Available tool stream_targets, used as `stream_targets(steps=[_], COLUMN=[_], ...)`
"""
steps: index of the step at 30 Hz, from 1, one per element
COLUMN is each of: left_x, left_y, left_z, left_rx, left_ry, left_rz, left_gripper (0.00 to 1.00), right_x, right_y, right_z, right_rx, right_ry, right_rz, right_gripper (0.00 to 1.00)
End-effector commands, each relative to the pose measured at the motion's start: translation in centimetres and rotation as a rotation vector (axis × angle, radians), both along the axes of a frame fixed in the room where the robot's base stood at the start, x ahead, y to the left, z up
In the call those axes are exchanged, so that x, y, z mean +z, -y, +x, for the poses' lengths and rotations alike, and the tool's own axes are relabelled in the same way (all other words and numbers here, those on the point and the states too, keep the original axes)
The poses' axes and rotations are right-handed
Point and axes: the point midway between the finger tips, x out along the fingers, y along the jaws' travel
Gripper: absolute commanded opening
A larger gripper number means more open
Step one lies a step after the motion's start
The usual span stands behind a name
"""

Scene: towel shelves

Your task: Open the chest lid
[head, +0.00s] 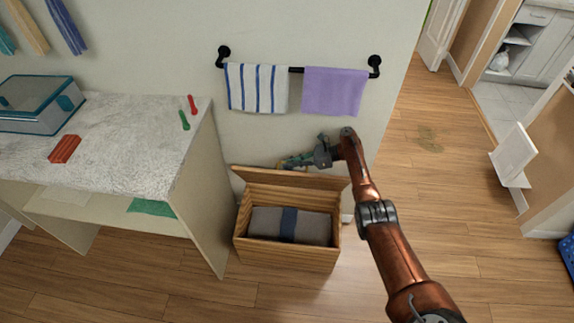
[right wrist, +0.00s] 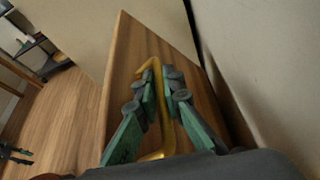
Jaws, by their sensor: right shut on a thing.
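The wooden chest (head: 285,255) stands on the floor against the wall. Its lid (head: 290,178) is raised and stands up at the chest's back edge, so the inside shows. A folded grey cloth with a blue stripe (head: 288,225) lies in the chest. My right gripper (head: 290,163) is behind the lid's upper edge. In the right wrist view its green-padded fingers (right wrist: 161,88) are shut on the gold handle (right wrist: 167,130) of the lid. A small dark green-tipped gripper, apparently my left (right wrist: 14,154), shows at that view's left edge; its opening is too small to tell.
A shelf unit with a stone-like top (head: 130,135) stands left of the chest. A black rail with a striped towel (head: 257,88) and a purple towel (head: 334,92) hangs on the wall above. Open wooden floor (head: 440,215) lies to the right.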

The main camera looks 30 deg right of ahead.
Motion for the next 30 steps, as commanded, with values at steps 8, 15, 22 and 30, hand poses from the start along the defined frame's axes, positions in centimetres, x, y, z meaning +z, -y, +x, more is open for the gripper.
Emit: stream_targets(steps=[8,15,22,30], left_x=[0.0,0.0,-0.1,0.0], left_y=[0.0,0.1,-0.1,0.0], left_z=[0.0,0.0,-0.1,0.0], left_rx=[0.000,0.000,0.000,0.000], left_ry=[0.000,0.000,-0.002,-0.001], left_rz=[-0.001,-0.001,0.001,0.001], left_gripper=[0.40,0.40,0.40,0.40], right_x=[-0.2,-0.1,-0.1,1.1], right_y=[0.0,0.0,0.0,2.7], right_z=[-0.1,-0.1,-0.1,-1.8], right_rx=[0.000,0.001,0.001,-0.002], right_ry=[-0.003,-0.001,0.000,0.000], right_rz=[-0.002,-0.001,-0.001,-0.004], right_gripper=[0.13,0.26,0.26,0.26])
